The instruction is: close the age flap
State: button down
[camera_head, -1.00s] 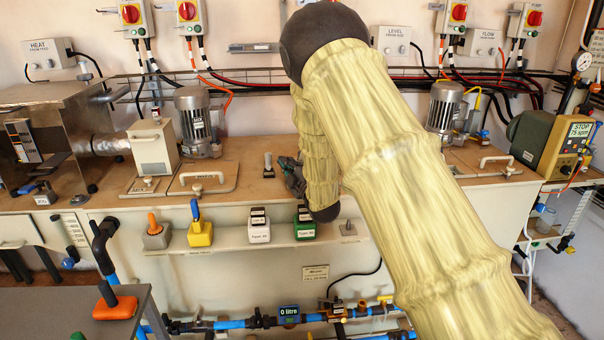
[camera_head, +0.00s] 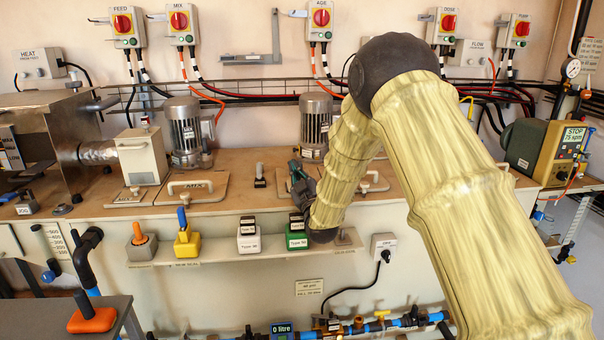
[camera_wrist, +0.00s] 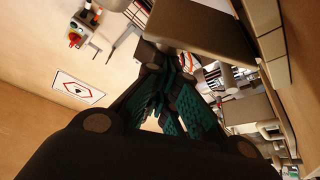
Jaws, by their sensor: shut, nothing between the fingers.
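My gripper (camera_head: 297,168) is shut and empty, low over the bench left of that handle. In the wrist view, my gripper's teal fingers (camera_wrist: 155,72) are together beside a brown panel (camera_wrist: 200,28); I cannot tell if they touch it or whether it is part of the flap.
The AGE switch (camera_head: 321,18) is on the wall above a grey motor (camera_head: 315,125). A MIX flap (camera_head: 185,192) lies flat to the left, near a small post (camera_head: 259,175). White (camera_head: 248,238) and green (camera_head: 298,236) blocks sit on the front ledge below my gripper.

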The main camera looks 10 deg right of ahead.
dwell(0.5)
jog(key=r, duration=0.1)
jog(key=a+r+p, duration=0.1)
jog(key=r, duration=0.1)
jog(key=shift+a, duration=0.3)
jog(key=v, duration=1)
jog(key=shift+s+a+r, duration=0.1)
jog(key=shift+r, duration=0.25)
jog(key=w+a+r+g+p, duration=0.1)
jog(key=p, duration=1)
jog(key=shift+a, duration=0.1)
jog(key=shift+w+f+p, duration=0.1)
jog(key=shift+p, duration=0.45)
